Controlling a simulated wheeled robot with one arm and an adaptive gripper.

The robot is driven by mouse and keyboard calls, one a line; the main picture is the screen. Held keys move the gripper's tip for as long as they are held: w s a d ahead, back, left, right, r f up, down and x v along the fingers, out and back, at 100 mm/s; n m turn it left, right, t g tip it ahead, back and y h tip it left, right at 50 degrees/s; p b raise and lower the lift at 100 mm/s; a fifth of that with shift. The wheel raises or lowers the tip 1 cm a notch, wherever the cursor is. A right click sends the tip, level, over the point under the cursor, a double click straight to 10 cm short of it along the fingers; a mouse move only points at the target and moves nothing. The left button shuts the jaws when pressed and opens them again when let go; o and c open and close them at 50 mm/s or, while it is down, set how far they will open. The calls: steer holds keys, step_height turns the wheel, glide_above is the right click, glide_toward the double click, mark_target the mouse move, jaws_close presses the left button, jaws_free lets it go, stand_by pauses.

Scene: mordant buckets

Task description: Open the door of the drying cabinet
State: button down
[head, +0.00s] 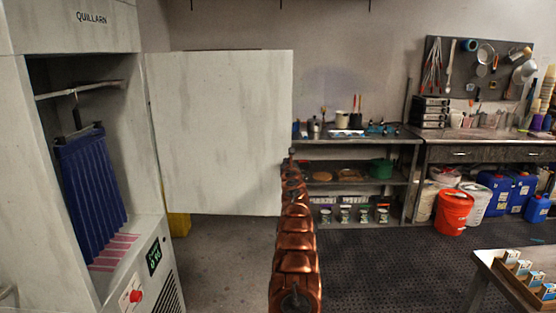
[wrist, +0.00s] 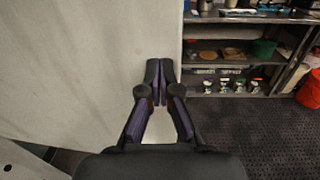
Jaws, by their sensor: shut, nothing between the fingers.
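The drying cabinet (head: 75,38), pale grey and marked QUILLARN, stands at the left in the head view. Its door (head: 215,130) is swung wide open to the right of the opening, showing a broad flat face. The door (wrist: 75,70) also fills the left of the wrist view. My gripper (wrist: 159,70) is shut and empty, its dark fingertips in front of the door near its free edge. I cannot tell whether they touch it. In the head view my copper arm reaches toward that edge and hides the gripper. No handle shows.
Inside the cabinet a blue pleated cloth (head: 90,185) hangs from a rail (head: 80,90). Shelving (head: 355,180) stands behind the door's edge. An orange bucket (head: 453,212) is farther right. A table (head: 500,275) stands at the lower right. Dark floor matting (head: 400,265) between is clear.

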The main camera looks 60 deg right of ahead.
steer(key=shift+d+f+t, duration=0.15)
steer(key=shift+d+t, duration=0.05)
steer(key=shift+t, duration=0.1)
steer(key=shift+w+a+n, duration=0.1)
steer(key=shift+n, duration=0.2)
steer(key=b, duration=0.3)
steer(key=shift+s+a+f, duration=0.15)
steer(key=shift+s+f, duration=0.05)
steer(key=shift+f, duration=0.1)
steer(key=shift+a+b, duration=0.1)
steer(key=shift+b, duration=0.4)
